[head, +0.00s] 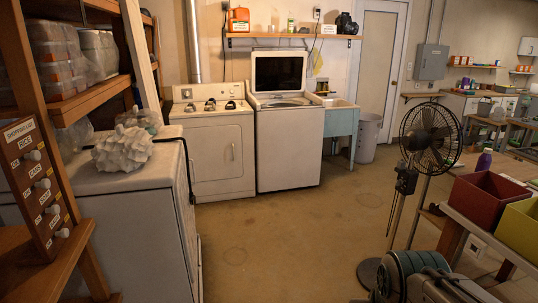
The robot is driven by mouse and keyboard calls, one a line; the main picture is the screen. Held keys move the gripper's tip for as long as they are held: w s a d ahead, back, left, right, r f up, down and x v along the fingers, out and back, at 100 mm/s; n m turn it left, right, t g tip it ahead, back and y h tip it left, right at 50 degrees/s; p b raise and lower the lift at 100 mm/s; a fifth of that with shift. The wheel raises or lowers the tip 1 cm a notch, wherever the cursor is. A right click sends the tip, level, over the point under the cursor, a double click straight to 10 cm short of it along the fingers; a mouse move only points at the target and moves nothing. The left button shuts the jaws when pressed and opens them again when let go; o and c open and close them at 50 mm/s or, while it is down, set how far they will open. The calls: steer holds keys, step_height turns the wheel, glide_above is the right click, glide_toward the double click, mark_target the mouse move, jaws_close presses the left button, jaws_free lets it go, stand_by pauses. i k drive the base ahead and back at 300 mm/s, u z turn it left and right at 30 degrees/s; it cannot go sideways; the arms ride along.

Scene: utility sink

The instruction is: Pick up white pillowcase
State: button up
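A crumpled, off-white cloth-like lump (123,149) with many pointed folds lies on top of the white appliance (132,180) at the left. It is the thing that best fits the white pillowcase, though I cannot confirm what it is.
A pale, translucent bundle (140,119) lies behind the lump. A wooden shelf unit (47,110) stands close on the left. A stove (212,140) and washer (289,145) line the back wall. A fan (430,135) stands right. The middle floor is clear.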

mark_target(191, 108)
steer(key=u, duration=0.15)
steer(key=i, duration=1.65)
steer(key=u, duration=0.25)
steer(key=i, duration=1.55)
steer(key=u, duration=0.45)
steer(key=i, duration=1.6)
steer(key=u, duration=0.35)
steer(key=i, duration=2.15)
steer(key=u, duration=0.15)
